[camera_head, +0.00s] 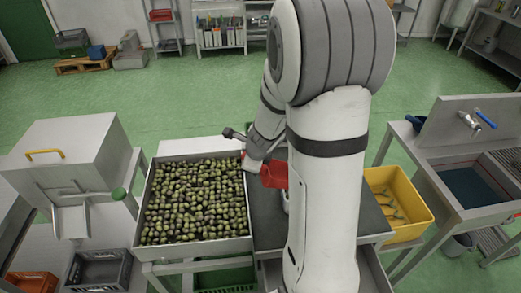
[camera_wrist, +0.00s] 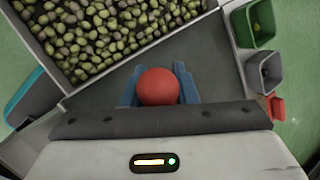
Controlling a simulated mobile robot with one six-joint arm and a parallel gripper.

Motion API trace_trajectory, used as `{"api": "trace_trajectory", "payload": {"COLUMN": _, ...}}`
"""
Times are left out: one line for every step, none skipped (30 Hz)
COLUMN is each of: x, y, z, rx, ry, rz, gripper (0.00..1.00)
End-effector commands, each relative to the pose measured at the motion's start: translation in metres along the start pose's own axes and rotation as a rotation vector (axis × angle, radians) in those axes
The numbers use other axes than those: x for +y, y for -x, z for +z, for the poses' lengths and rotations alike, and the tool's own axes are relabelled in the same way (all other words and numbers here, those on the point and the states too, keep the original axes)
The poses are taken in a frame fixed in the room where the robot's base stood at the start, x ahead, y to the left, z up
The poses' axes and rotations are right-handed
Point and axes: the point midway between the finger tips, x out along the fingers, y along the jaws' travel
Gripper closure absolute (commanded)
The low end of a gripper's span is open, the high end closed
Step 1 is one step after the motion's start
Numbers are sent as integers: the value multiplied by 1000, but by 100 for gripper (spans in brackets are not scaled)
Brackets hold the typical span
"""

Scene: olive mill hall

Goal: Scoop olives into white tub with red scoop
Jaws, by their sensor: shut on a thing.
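The olives (camera_head: 196,203) fill a wide grey metal tray (camera_head: 148,207) left of my arm in the head view. They also show at the upper left of the wrist view (camera_wrist: 90,32). My gripper (camera_wrist: 158,82) has blue fingers shut on the red scoop, whose rounded red part (camera_wrist: 158,87) shows between them. In the head view the red scoop (camera_head: 273,175) is beside my wrist, just right of the olive tray and above the dark bench top. My arm hides part of it, and I cannot see what its bowl holds. I cannot make out the white tub.
A yellow crate (camera_head: 409,202) stands right of my arm, before a sink (camera_head: 470,187). A metal hopper (camera_head: 67,153) with a yellow handle is at the left. A green bin (camera_wrist: 262,22) and a grey bin (camera_wrist: 264,72) show at the wrist view's right edge.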

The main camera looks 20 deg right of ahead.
Motion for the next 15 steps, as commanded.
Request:
{"api": "trace_trajectory", "payload": {"x": 4, "y": -1, "z": 4, "rx": 25, "ry": 19, "rz": -6, "gripper": 100}}
{"api": "trace_trajectory", "payload": {"x": 5, "y": -5, "z": 3, "rx": 42, "ry": 26, "rz": -11, "gripper": 100}}
{"api": "trace_trajectory", "payload": {"x": 7, "y": -10, "z": 3, "rx": 63, "ry": 35, "rz": -19, "gripper": 100}}
{"api": "trace_trajectory", "payload": {"x": 9, "y": -13, "z": 2, "rx": 78, "ry": 45, "rz": -26, "gripper": 100}}
{"api": "trace_trajectory", "payload": {"x": 10, "y": -16, "z": 2, "rx": 92, "ry": 55, "rz": -34, "gripper": 100}}
{"api": "trace_trajectory", "payload": {"x": 12, "y": -20, "z": 2, "rx": 108, "ry": 67, "rz": -45, "gripper": 100}}
{"api": "trace_trajectory", "payload": {"x": 14, "y": -23, "z": 1, "rx": 131, "ry": 74, "rz": -48, "gripper": 100}}
{"api": "trace_trajectory", "payload": {"x": 16, "y": -26, "z": 1, "rx": 149, "ry": 81, "rz": -52, "gripper": 100}}
{"api": "trace_trajectory", "payload": {"x": 18, "y": -30, "z": 0, "rx": 170, "ry": 92, "rz": -61, "gripper": 100}}
{"api": "trace_trajectory", "payload": {"x": 20, "y": -33, "z": 0, "rx": 185, "ry": 100, "rz": -68, "gripper": 100}}
{"api": "trace_trajectory", "payload": {"x": 21, "y": -36, "z": 0, "rx": 200, "ry": 110, "rz": -74, "gripper": 100}}
{"api": "trace_trajectory", "payload": {"x": 24, "y": -40, "z": 0, "rx": 220, "ry": 122, "rz": -84, "gripper": 100}}
{"api": "trace_trajectory", "payload": {"x": 24, "y": -44, "z": 0, "rx": 232, "ry": 126, "rz": -90, "gripper": 100}}
{"api": "trace_trajectory", "payload": {"x": 26, "y": -47, "z": -1, "rx": 245, "ry": 133, "rz": -96, "gripper": 100}}
{"api": "trace_trajectory", "payload": {"x": 28, "y": -51, "z": -1, "rx": 263, "ry": 144, "rz": -103, "gripper": 100}}
